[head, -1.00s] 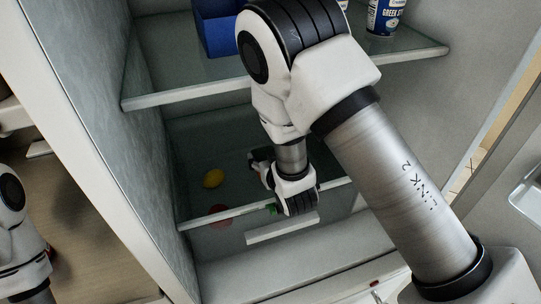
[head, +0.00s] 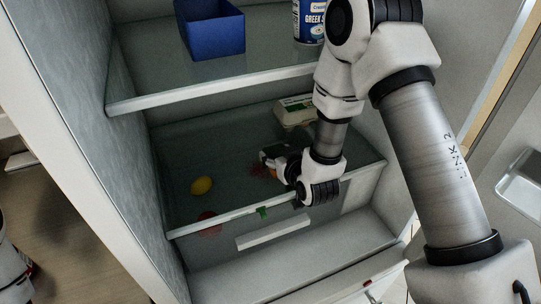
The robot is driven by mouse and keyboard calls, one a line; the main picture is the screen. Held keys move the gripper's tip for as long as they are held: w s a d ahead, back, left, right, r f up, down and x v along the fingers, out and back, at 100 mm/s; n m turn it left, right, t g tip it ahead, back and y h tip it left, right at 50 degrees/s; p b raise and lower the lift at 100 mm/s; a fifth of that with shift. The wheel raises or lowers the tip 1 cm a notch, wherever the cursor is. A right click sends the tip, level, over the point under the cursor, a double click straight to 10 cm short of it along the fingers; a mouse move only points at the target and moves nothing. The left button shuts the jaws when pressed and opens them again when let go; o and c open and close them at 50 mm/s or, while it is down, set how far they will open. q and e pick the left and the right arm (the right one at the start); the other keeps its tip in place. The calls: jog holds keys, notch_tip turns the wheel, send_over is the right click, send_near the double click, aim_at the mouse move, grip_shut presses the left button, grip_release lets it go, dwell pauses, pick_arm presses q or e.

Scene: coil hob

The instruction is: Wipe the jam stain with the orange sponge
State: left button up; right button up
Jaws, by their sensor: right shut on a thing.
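A reddish jam stain (head: 262,170) shows on the glass shelf inside the fridge, partly covered by my right gripper. My right gripper (head: 268,160) is low over this shelf, right of the lemon, and is shut on the orange sponge. The sponge is mostly hidden behind the gripper and wrist, so I cannot tell whether it touches the glass. Of my left arm only a part shows at the lower left edge; its gripper is out of view.
A blue bin (head: 212,32) and a tub (head: 310,22) stand on the upper shelf.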

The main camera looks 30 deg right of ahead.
aim_at(264, 168)
jog(key=shift+s+a, duration=0.1)
jog(key=shift+s, duration=0.1)
jog(key=shift+w+a, duration=0.1)
jog(key=shift+a, duration=3.7)
jog(key=shift+d+f, duration=0.1)
jog(key=shift+d, duration=0.05)
jog(key=shift+d+p, duration=0.1)
jog(key=shift+p, duration=0.25)
jog(key=shift+w+d, duration=0.1)
jog(key=shift+d+b, duration=0.25)
jog(key=shift+b, duration=0.2)
jog(key=shift+d+r, duration=0.25)
jog(key=shift+d, duration=1.1)
jog(key=shift+d+b, duration=0.3)
jog(key=shift+d, duration=0.35)
jog(key=shift+s+d+f, duration=0.1)
jog(key=shift+d, duration=0.6)
jog(key=shift+s+d+f, duration=0.1)
jog(key=shift+d, duration=0.55)
pick_arm(q)
jog(key=shift+f, duration=0.4)
pick_arm(e)
jog(key=shift+a, duration=0.1)
